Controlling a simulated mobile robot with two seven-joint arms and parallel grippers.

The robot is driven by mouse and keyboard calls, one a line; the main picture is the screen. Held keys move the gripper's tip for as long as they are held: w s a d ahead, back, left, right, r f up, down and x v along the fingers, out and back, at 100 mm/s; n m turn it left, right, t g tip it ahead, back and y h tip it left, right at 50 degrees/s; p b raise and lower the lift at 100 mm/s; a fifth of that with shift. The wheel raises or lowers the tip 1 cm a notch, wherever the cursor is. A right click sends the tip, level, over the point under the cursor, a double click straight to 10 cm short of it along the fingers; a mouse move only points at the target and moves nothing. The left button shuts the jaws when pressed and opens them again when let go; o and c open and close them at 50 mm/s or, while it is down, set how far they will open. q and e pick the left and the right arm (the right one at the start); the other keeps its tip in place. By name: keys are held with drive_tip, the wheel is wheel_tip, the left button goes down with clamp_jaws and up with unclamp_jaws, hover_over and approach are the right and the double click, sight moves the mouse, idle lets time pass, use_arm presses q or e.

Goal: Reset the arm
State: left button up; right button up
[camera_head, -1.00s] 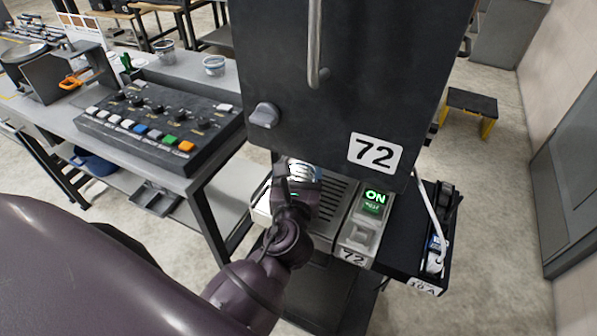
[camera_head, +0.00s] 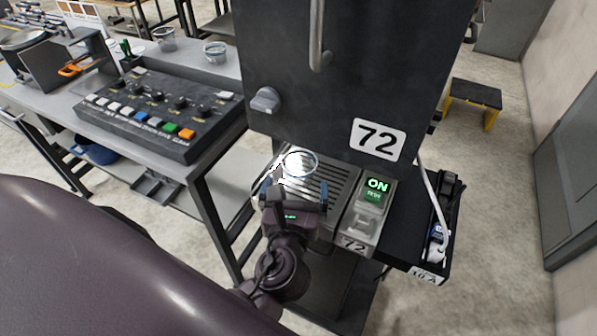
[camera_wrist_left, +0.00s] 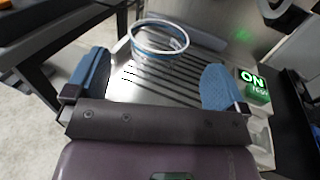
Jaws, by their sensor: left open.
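My left gripper (camera_head: 296,192) is open over the near part of a slotted metal tray (camera_head: 338,180) at the foot of machine 72. Its blue-padded fingers are spread apart, and it also shows in the left wrist view (camera_wrist_left: 152,85). A clear round cup (camera_head: 301,163) with a pale rim stands on the tray just beyond the fingertips. In the left wrist view the cup (camera_wrist_left: 160,38) is beyond the gap between the fingers, with nothing held. My right gripper is not in view.
The dark machine body (camera_head: 340,90) with a knob (camera_head: 266,100) rises behind the tray. A green-lit ON switch (camera_head: 376,186) is right of it. A button panel (camera_head: 155,112) and two more cups (camera_head: 215,52) are on the left bench.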

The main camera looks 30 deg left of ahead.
use_arm(q)
drive_tip(key=shift+v, duration=1.7)
